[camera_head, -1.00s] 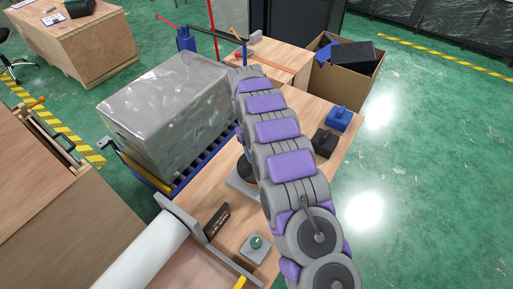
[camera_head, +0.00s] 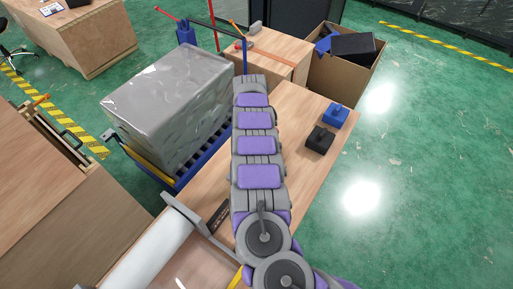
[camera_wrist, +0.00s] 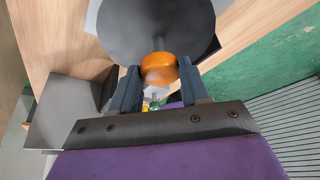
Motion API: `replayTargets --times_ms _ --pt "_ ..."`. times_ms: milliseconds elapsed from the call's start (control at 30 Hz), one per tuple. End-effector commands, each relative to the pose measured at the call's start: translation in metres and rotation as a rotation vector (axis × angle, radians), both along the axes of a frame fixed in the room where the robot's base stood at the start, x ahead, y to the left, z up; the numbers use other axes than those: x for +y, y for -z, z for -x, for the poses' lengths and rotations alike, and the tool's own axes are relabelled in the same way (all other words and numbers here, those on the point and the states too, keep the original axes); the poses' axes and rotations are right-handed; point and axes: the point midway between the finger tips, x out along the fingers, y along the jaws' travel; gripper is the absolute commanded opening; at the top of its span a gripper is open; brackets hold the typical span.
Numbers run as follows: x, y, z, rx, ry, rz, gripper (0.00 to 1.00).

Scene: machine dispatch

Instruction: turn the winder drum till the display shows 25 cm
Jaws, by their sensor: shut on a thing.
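In the wrist view the winder drum shows as a dark round disc (camera_wrist: 150,32) with an orange knob (camera_wrist: 158,69) standing out from it. My gripper (camera_wrist: 159,82) has one dark finger on each side of the orange knob and is shut on it. In the head view my arm covers the drum and the gripper. A small dark display (camera_head: 218,215) stands on the bench (camera_head: 290,160), left of my arm. My arm partly covers it, and its reading is too small to tell.
A wrapped grey pallet load (camera_head: 165,105) stands left of the arm. A white roll (camera_head: 150,250) lies at the front. A black block (camera_head: 320,140) and a blue block (camera_head: 335,116) sit on the bench to the right. An open carton (camera_head: 345,65) stands behind.

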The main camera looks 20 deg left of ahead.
Motion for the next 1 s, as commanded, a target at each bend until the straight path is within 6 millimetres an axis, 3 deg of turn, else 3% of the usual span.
replayTargets --times_ms 500,533,767,1000 --pt "0.0004 0.0022 0.0018 0.004 0.008 0.003 0.00" --pt "0.0004 0.0022 0.0018 0.004 0.008 0.003 0.48" --pt "0.0012 0.0014 0.0017 0.002 0.007 0.002 0.70" --pt "0.0016 0.0011 0.0014 0.001 0.006 0.001 0.70"
